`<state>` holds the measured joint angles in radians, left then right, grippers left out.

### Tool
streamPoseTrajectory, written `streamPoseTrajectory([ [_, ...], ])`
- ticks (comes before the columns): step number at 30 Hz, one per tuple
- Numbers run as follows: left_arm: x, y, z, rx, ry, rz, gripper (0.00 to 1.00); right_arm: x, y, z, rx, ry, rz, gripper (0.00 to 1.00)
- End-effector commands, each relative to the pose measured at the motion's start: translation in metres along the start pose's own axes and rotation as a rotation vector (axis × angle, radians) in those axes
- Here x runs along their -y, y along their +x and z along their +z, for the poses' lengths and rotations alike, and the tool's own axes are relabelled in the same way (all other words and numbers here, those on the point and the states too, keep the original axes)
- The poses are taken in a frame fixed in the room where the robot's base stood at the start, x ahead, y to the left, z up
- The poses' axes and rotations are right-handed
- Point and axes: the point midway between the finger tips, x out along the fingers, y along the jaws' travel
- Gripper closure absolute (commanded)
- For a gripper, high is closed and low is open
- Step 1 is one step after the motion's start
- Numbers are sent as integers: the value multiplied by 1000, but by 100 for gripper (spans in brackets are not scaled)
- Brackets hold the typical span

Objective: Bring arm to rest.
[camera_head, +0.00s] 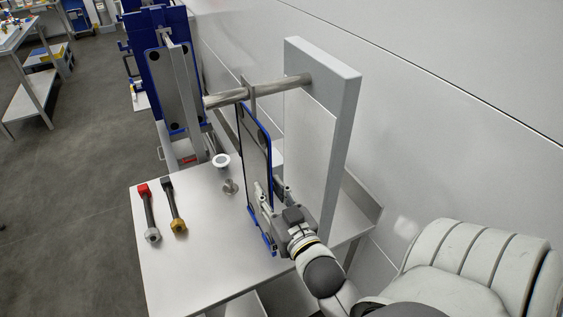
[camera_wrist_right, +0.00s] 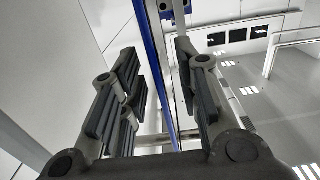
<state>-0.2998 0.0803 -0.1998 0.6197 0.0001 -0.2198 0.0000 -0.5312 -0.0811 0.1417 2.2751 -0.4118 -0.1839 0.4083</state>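My right arm comes in from the lower right. Its gripper (camera_head: 272,192) is at the lower part of a thin upright plate with a blue edge (camera_head: 256,150). In the right wrist view the two fingers (camera_wrist_right: 160,95) are spread apart, and the blue plate edge (camera_wrist_right: 158,60) runs between them. The fingers do not look closed on the plate; whether one touches it I cannot tell. The plate hangs by its top at a round metal bar (camera_head: 270,89). My left gripper is not in view.
A thick grey end plate (camera_head: 322,110) stands close behind the gripper. On the metal table (camera_head: 190,270) lie a red-ended tool (camera_head: 149,215), a dark gold-ended tool (camera_head: 174,208), a white ring (camera_head: 221,161) and a small metal fitting (camera_head: 230,187).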

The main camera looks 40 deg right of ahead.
Motion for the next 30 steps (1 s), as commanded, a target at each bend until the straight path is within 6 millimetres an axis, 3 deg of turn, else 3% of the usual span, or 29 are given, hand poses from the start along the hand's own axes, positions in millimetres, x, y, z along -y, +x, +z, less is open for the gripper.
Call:
streamPoseTrajectory([
  [6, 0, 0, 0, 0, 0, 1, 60, 0, -34, 0, 2, 0, 1, 70],
  [12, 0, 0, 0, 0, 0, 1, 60, 0, -53, 0, 0, 0, 0, 70],
  [25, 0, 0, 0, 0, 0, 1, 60, 0, -59, 1, 6, 0, 0, 70],
  [30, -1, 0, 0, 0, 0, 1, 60, 2, -55, 18, 111, 0, 7, 70],
])
